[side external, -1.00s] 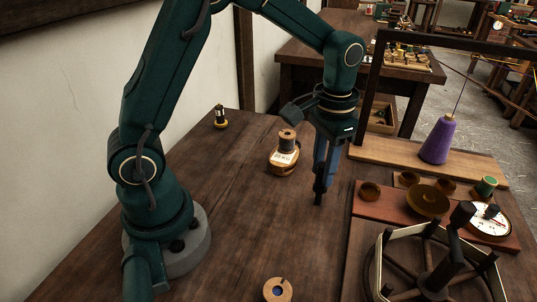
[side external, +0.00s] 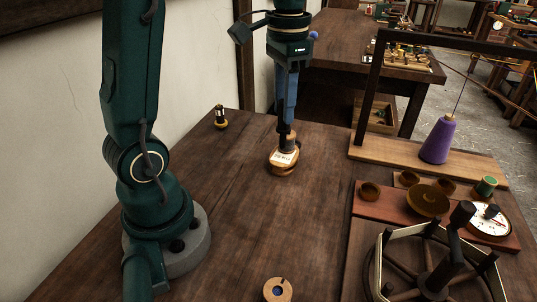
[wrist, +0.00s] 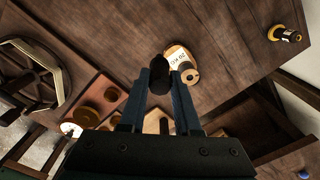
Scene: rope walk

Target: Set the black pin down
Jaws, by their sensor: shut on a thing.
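My gripper (side external: 286,112) points straight down with its blue fingers shut on a small black pin (side external: 284,128). In the wrist view the black pin (wrist: 159,72) sits between the fingertips of my gripper (wrist: 161,84), its rounded dark end sticking out past them. In the side view the pin lines up with the top of a labelled wooden block with a brown spool (side external: 283,161). Whether pin and spool touch, I cannot tell. The labelled block (wrist: 179,54) shows just beyond the fingertips in the wrist view.
A small black-and-yellow object (side external: 220,118) stands at the back left of the table. A slotted wooden disc (side external: 277,290) lies at the front. A purple cone (side external: 438,140), a white dial (side external: 489,221) and a reel frame (side external: 440,265) fill the right. The table's middle is clear.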

